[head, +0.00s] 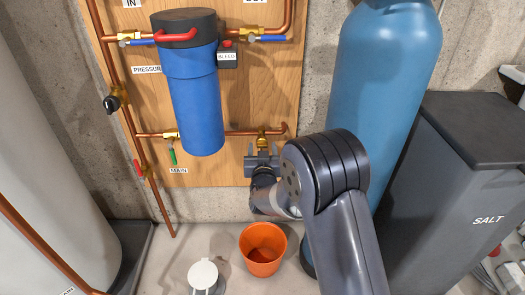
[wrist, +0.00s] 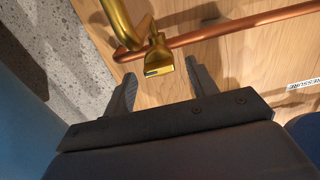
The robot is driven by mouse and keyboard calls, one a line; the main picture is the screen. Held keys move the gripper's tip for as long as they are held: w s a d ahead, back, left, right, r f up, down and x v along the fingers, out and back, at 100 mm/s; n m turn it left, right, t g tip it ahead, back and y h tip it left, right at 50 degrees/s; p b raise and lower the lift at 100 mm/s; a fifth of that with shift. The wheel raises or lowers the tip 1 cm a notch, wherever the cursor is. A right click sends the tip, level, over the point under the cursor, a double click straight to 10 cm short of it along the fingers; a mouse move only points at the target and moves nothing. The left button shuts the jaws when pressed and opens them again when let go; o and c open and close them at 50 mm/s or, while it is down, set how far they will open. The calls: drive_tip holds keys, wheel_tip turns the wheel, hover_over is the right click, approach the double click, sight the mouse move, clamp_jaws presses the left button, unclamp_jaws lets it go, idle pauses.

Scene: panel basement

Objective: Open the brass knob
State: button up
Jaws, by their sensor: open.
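The brass knob (head: 262,139) hangs on a brass fitting at the right end of a horizontal copper pipe on the wooden panel. In the wrist view the knob (wrist: 158,56) shows as a flared brass end with a small dark slot, below a curved brass tube. My gripper (head: 262,152) is just below the knob. In the wrist view my gripper (wrist: 160,70) is open, with one finger on each side of the knob, near the tips. I see nothing held. I cannot tell whether either finger touches the knob.
A blue filter housing (head: 195,105) hangs on the panel to the left. A blue tank (head: 382,80) stands close on the right, beside a dark salt bin (head: 455,190). An orange bucket (head: 263,250) stands on the floor below. A green-handled valve (head: 172,150) sits left on the pipe.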

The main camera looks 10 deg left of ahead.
drive_tip(key=c, duration=1)
drive_tip(key=shift+n, duration=0.3)
drive_tip(key=n, duration=0.3)
drive_tip(key=shift+a+n, duration=0.1)
drive_tip(key=shift+n, duration=0.2)
drive_tip(key=n+p, duration=0.1)
drive_tip(key=n, duration=0.3)
drive_tip(key=shift+a+n, duration=0.1)
drive_tip(key=shift+n, duration=0.2)
drive_tip(key=n+p, duration=0.1)
drive_tip(key=n, duration=0.2)
drive_tip(key=shift+n, duration=0.3)
drive_tip(key=n, duration=0.4)
drive_tip(key=shift+f+p, duration=0.15)
drive_tip(key=shift+p, duration=0.25)
drive_tip(key=shift+n, duration=0.3)
